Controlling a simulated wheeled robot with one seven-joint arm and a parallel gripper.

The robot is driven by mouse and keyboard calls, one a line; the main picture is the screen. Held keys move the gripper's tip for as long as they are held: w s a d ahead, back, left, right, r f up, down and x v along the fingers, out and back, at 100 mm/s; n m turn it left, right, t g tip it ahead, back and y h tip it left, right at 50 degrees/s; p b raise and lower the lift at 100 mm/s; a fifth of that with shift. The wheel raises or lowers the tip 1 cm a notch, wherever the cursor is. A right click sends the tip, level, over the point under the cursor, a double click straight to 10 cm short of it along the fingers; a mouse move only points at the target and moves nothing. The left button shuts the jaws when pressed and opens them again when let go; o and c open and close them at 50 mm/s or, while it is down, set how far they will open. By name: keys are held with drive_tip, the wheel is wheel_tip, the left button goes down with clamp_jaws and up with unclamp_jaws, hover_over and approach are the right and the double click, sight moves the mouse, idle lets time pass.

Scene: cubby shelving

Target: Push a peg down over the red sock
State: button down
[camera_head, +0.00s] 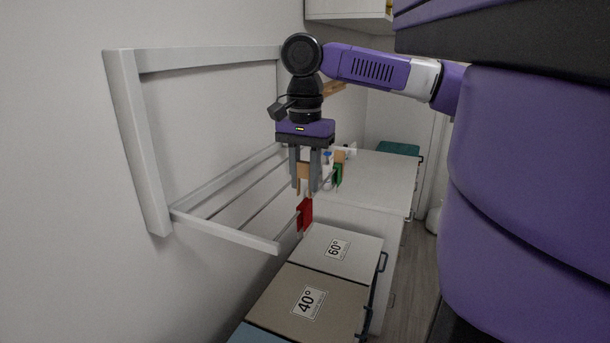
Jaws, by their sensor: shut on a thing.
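The red sock (305,214) hangs over a rod near the front right end of the wall-mounted drying rack (222,233). My gripper (306,186) points straight down just above the red sock. It is shut on a wooden peg (304,172), whose lower end reaches down close to the top of the sock. I cannot tell from this view whether the peg touches the sock or straddles the rod.
A green sock (338,175) hangs farther back with a wooden peg (340,157) at its top. Bins marked 60° (345,262) and 40° (300,318) stand below. A white counter (385,178) lies behind. The wall is close on the left.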

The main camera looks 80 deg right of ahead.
sight(305, 202)
drive_tip(key=shift+f+b, duration=1.25)
drive_tip(key=shift+f, duration=1.45)
drive_tip(key=c, duration=1)
unclamp_jaws()
drive_tip(key=shift+c, duration=0.2)
